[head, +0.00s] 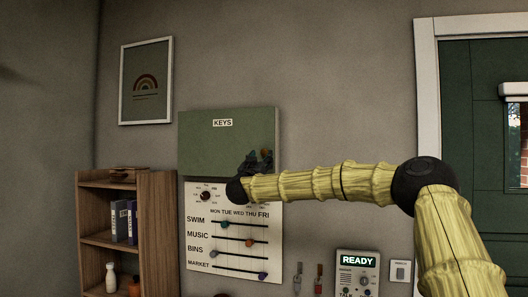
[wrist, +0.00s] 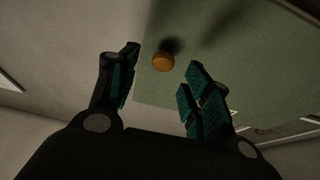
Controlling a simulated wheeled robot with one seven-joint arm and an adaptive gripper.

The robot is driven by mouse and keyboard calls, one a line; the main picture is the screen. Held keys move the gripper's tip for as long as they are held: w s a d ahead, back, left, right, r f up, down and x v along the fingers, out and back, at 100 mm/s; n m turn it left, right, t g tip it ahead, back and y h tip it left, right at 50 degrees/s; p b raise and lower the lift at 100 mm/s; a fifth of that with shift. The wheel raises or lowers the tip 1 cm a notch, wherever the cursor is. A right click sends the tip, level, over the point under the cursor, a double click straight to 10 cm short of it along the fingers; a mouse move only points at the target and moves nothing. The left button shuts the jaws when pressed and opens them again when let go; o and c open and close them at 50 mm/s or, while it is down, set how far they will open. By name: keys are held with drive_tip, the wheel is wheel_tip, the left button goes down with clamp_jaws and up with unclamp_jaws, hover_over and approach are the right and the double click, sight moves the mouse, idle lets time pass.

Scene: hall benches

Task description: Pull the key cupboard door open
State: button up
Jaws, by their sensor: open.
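The key cupboard's green door (head: 205,155) carries a KEYS label and hangs on the grey wall; it looks shut. My gripper (head: 258,158) is at the door's lower right, below the knob. In the wrist view, the knob (wrist: 163,61) stands on the green door (wrist: 230,60), in the gap between the open fingers (wrist: 163,58). The knob seems beyond the fingertips, with no contact visible. My arm hides part of the area below the door.
A white weekday slider board (head: 205,255) hangs just below the cupboard. A wooden shelf (head: 155,225) stands at the lower left, and a framed rainbow picture (head: 146,105) hangs above it. A READY panel (head: 357,275) is at lower right. Wall right of the cupboard is clear.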

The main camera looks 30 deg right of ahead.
sight(264, 153)
drive_tip(key=x, duration=0.1)
drive_tip(key=p+x, duration=0.1)
drive_tip(key=x, duration=0.1)
drive_tip(key=shift+w+a+r, duration=0.1)
drive_tip(key=shift+w, duration=0.2)
drive_tip(key=shift+w+d+r, duration=0.15)
drive_tip(key=shift+d, duration=0.3)
drive_tip(key=shift+a, duration=0.1)
drive_tip(key=shift+c, duration=0.8)
clamp_jaws()
